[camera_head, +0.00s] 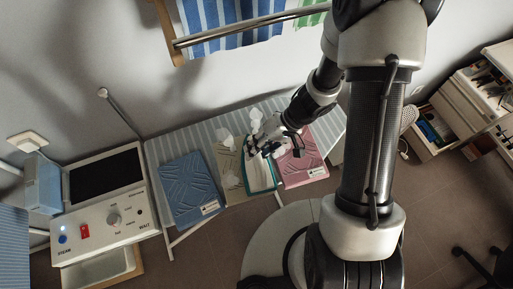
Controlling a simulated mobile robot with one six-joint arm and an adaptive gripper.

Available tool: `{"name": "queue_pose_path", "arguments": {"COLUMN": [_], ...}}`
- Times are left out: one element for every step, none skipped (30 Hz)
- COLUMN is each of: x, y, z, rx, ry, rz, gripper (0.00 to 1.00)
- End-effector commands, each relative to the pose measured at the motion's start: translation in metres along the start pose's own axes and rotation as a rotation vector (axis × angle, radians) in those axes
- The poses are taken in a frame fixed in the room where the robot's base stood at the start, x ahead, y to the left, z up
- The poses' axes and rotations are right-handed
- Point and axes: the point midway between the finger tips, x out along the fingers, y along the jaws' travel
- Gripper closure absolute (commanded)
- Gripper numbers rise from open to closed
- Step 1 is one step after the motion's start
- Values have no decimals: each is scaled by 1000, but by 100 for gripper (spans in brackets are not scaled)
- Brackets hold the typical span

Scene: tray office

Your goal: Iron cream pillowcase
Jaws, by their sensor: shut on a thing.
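The cream pillowcase (229,169) lies wrinkled on the striped ironing board, between a folded blue cloth and a folded pink cloth. My gripper (264,147) is over the board, just right of the cream cloth. It is shut on a white and teal thing (262,176) that looks like the iron. The iron stands at the right side of the cream cloth; whether it touches the cloth is hard to tell. White puffs, perhaps steam, show around my gripper. The fingertips are partly hidden by the hand.
The folded blue cloth (190,188) and pink cloth (304,160) bear white labels. A control panel (108,229) with a knob and lit buttons stands at the left. A striped towel hangs on a rail (250,25) above. Open drawers (432,127) stand at the right.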

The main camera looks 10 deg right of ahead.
Motion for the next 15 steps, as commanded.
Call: {"name": "queue_pose_path", "arguments": {"x": [-4,-5,-7,-9,-11,-12,-14,-15,-17,-18,-20,-22,-23,-24,-26], "y": [-3,-4,-6,-7,-9,-10,-11,-12,-14,-14,-16,-17,-18,-19,-20], "z": [1,1,1,1,1,1,1,1,1,1,1,1,1,1,1], "rx": [1,2,2,2,1,1,0,0,0,0,0,1,1,1,1], "ry": [-3,-3,-3,-3,-2,-2,-2,-1,-1,-1,0,0,0,0,0], "rz": [-1,-2,-2,-2,-3,-3,-3,-3,-3,-3,-3,-3,-3,-3,-3], "gripper": [100,100,100,100,100,100,100,100,100,100,100,100,100,100,100]}}
